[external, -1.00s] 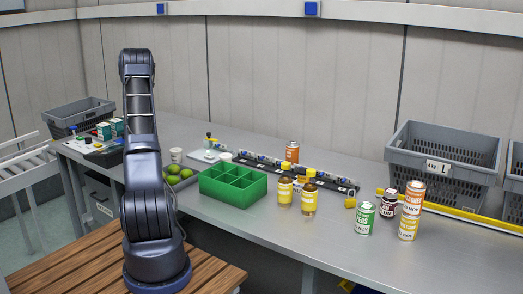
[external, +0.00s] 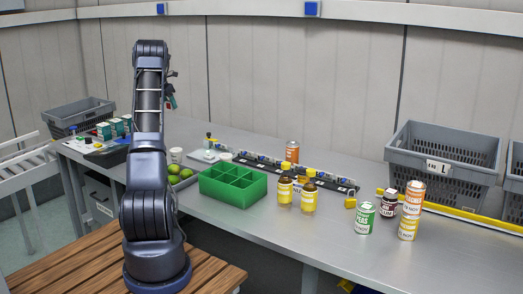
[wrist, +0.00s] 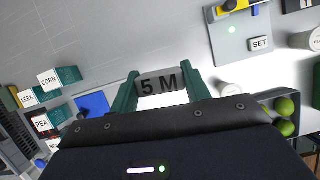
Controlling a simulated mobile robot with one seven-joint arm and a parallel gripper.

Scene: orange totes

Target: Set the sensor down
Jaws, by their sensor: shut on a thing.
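A light grey plate with a "SET" label (wrist: 240,42) lies on the bench at the upper right of the wrist view. A yellow and black thing (wrist: 231,6) is on it. The plate also shows in the external view (external: 199,156).
A white cup (wrist: 230,90) and a tray of limes (wrist: 284,107) are right of my gripper. Labelled cartons (wrist: 66,76) and a blue square (wrist: 92,104) are left. A green divided box (external: 233,184), bottles and cans stand farther right. Bare bench lies ahead of the fingers.

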